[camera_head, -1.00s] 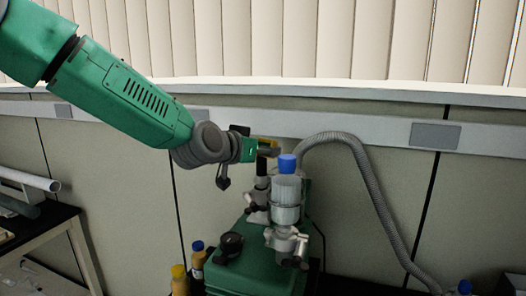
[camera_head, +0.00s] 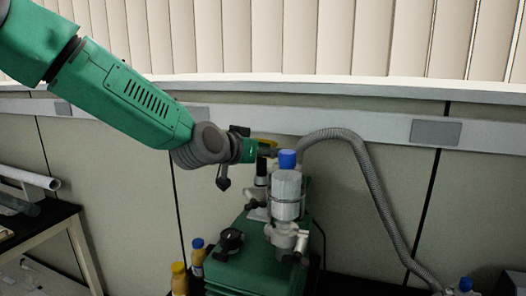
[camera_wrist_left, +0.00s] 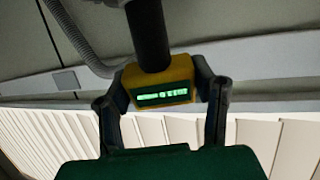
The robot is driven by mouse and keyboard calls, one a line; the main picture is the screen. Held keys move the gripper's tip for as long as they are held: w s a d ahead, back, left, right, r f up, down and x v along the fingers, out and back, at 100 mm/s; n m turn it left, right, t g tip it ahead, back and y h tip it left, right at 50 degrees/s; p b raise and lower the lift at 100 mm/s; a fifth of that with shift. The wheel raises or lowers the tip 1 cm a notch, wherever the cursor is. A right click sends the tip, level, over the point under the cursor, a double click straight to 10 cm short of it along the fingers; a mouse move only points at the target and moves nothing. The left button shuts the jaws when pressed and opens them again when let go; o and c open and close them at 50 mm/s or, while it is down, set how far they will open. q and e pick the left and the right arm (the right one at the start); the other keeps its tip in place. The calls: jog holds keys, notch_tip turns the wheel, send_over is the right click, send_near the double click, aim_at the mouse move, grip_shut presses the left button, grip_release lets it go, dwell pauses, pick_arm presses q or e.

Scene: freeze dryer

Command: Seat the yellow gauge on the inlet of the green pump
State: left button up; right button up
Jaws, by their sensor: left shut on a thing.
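The green pump (camera_head: 262,265) stands at the lower middle of the head view, with metal fittings on top. The yellow gauge (camera_head: 266,142) is between the fingers of my left gripper (camera_head: 266,151), above the pump's back-left fitting (camera_head: 257,203). In the left wrist view the gauge (camera_wrist_left: 178,70) shows a lit green display, and my left gripper (camera_wrist_left: 162,92) is shut on its sides. A black cylinder (camera_wrist_left: 149,35) runs from the gauge; in the head view it (camera_head: 261,169) stands over the fitting. I cannot tell whether it is seated. My right gripper is not in view.
A pale vessel (camera_head: 286,193) with a blue cap (camera_head: 287,159) stands close right of the gauge. A grey corrugated hose (camera_head: 372,190) arches behind to the right. Two capped bottles (camera_head: 197,262) (camera_head: 179,283) stand left of the pump. A table (camera_head: 45,235) is at far left.

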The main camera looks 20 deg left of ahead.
pick_arm(q)
jog(key=shift+f, duration=0.15)
jog(key=o, duration=1.3)
jog(key=shift+o, duration=0.2)
jog(key=shift+r+p, duration=2.1)
jog(key=shift+r, duration=0.95)
jog(key=shift+f, duration=0.1)
